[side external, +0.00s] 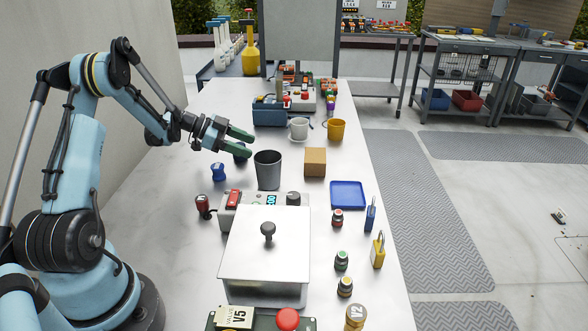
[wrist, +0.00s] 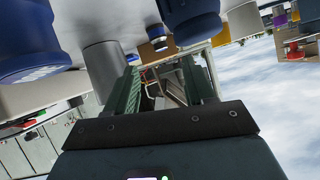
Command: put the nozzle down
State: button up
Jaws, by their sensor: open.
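My gripper (side external: 247,141) reaches out over the left part of the white table, its two green fingers apart. In the wrist view, which is upside down, the fingers (wrist: 160,72) are also apart with nothing held between them. A small dark blue piece (side external: 241,154) stands on the table close by the lower finger, which partly hides it. A second blue piece (side external: 218,172) stands nearer the camera, apart from the fingers. Large blue bodies show at the left (wrist: 28,45) and top middle (wrist: 190,20) of the wrist view. I cannot tell which piece, if any, is the nozzle.
A grey cup (side external: 268,172) stands right of the gripper, with a cardboard box (side external: 315,163) beyond it. A white mug (side external: 298,129) and a yellow mug (side external: 336,130) stand farther back. A lidded metal box (side external: 265,255) fills the front. A blue tray (side external: 347,206) lies empty at right.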

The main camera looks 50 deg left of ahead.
jog(key=v, duration=0.4)
jog(key=shift+s+r, duration=0.1)
jog(key=shift+s, duration=0.05)
jog(key=shift+d+r, duration=0.15)
jog(key=shift+r, duration=0.05)
jog(key=d+r+n+g+y, duration=0.1)
jog(key=d+r, duration=0.1)
jog(key=d, duration=0.3)
jog(key=d+r+n+g+y, duration=0.1)
jog(key=d+r+n, duration=0.1)
jog(key=d, duration=0.2)
jog(key=d+r+n+g+y, duration=0.1)
jog(key=d+r, duration=0.1)
jog(key=d, duration=0.3)
jog(key=shift+d+n+g, duration=0.3)
jog(key=s+d+n+y, duration=0.1)
jog(key=s+d, duration=0.2)
jog(key=d, duration=0.1)
jog(key=s+d+n+y, duration=0.1)
jog(key=s+d+n, duration=0.1)
jog(key=s+d, duration=0.1)
jog(key=s+d+r+n+y, duration=0.1)
jog(key=s+d+y, duration=0.1)
jog(key=s+d, duration=0.2)
jog(key=shift+s+d+r+n, duration=0.1)
jog(key=shift+s+d+n, duration=0.2)
jog(key=shift+d, duration=0.05)
jog(key=shift+s+d+t+y, duration=0.25)
jog(key=shift+s+t+y, duration=0.05)
jog(key=shift+s+t, duration=0.2)
